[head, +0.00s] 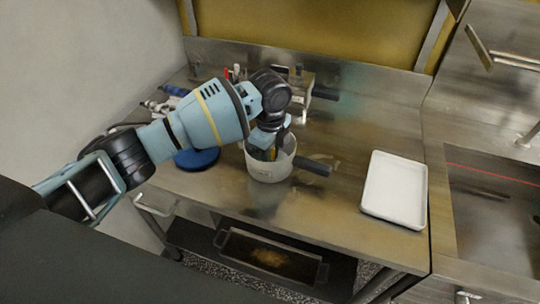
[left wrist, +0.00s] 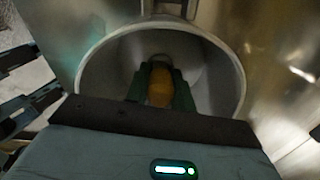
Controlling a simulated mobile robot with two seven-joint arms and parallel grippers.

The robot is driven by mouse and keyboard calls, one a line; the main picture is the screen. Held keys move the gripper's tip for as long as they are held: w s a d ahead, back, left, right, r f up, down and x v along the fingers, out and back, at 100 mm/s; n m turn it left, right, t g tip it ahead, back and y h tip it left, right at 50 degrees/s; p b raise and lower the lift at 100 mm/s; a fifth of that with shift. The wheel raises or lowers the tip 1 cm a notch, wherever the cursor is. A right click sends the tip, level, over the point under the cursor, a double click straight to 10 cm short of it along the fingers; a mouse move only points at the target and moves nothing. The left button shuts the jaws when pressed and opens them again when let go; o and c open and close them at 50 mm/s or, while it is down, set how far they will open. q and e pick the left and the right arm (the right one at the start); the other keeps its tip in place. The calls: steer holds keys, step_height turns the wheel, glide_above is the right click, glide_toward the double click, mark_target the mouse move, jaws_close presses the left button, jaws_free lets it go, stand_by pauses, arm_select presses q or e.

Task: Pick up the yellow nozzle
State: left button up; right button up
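The yellow nozzle (left wrist: 160,88) stands out orange-yellow inside a pale round pot with a dark handle. The pot (head: 270,172) is on the steel worktop in the head view, and its rim (left wrist: 88,75) surrounds the nozzle in the left wrist view. My left gripper (head: 268,150) reaches down into the pot. In the left wrist view its two dark fingers (left wrist: 160,82) flank the nozzle, which fills the gap between them. It looks shut on the nozzle. The nozzle's lower part is hidden. My right gripper is not in view.
A white tray (head: 395,188) lies at the worktop's right, beside a sink (head: 500,210). A blue round object (head: 197,158) and small tools stand behind my left arm. A dark-handled item (head: 310,95) is at the back. The worktop between pot and tray is mostly clear.

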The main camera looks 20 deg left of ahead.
arm_select(q)
jaws_close()
step_height(320, 180, up, 10)
steer(key=shift+r, duration=0.1)
